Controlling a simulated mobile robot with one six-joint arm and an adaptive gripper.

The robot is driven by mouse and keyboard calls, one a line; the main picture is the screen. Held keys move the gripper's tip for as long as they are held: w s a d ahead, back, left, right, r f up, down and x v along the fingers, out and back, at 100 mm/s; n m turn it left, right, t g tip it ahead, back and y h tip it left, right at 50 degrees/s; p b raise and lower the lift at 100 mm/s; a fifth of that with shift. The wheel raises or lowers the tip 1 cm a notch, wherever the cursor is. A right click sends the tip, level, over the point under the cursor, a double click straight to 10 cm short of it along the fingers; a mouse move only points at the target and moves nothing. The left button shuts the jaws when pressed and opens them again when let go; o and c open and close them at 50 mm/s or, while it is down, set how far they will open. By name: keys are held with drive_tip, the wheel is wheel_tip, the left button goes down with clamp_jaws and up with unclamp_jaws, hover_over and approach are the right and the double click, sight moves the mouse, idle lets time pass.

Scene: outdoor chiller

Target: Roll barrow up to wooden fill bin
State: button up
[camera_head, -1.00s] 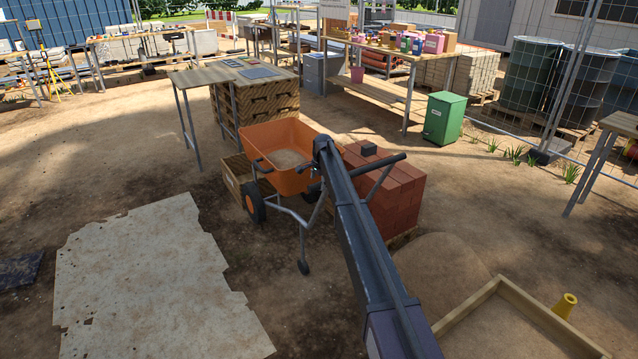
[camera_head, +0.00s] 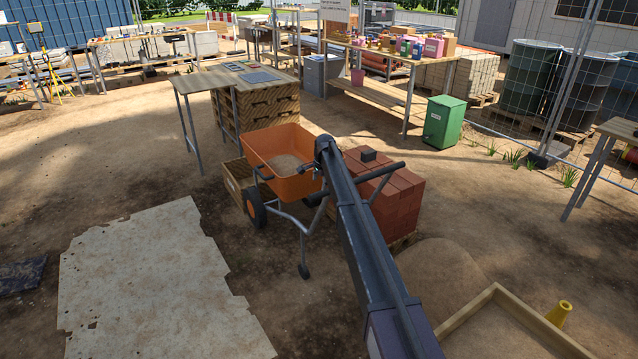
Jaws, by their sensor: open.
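The orange barrow (camera_head: 272,158) stands upright near the middle of the head view, with some sandy material in its tray. Its black wheel (camera_head: 256,208) and a grey leg rest on the dirt. Its handles reach right and towards me, one black grip (camera_head: 388,170) showing beyond my arm. My gripper (camera_head: 318,172) is at the far end of my dark arm, beside the barrow's near right side. The arm hides part of the barrow's frame, and I cannot tell whether the gripper touches it. The wooden fill bin (camera_head: 472,310) is a low timber frame at the lower right, cut off by the picture edge.
A stack of red bricks (camera_head: 397,205) on a pallet stands just right of the barrow. A table (camera_head: 215,80) and wooden crates (camera_head: 262,108) stand behind it. A pale sheet (camera_head: 150,280) lies at left. A sand mound (camera_head: 440,270) and a yellow cone (camera_head: 559,313) lie near the bin.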

wheel_tip(320, 180, up, 11)
drive_tip(key=s+d+p, duration=0.1)
drive_tip(key=p, duration=0.9)
drive_tip(key=shift+s+d+f, duration=0.15)
drive_tip(key=shift+s, duration=0.2)
idle(0.5)
idle(0.4)
drive_tip(key=s+d+n, duration=0.3)
drive_tip(key=s+d, duration=0.5)
drive_tip(key=s, duration=1)
drive_tip(key=s+d+n+g+h, duration=0.1)
drive_tip(key=s+d+n, duration=0.3)
drive_tip(key=s, duration=1.3)
drive_tip(key=s+d+n, duration=0.3)
drive_tip(key=s+d, duration=0.8)
drive_tip(key=s, duration=0.7)
drive_tip(key=shift+s+d+f+n+g, duration=0.2)
drive_tip(key=shift+s+d+n+g, duration=0.1)
drive_tip(key=shift+d+n+g, duration=0.1)
drive_tip(key=shift+a, duration=0.1)
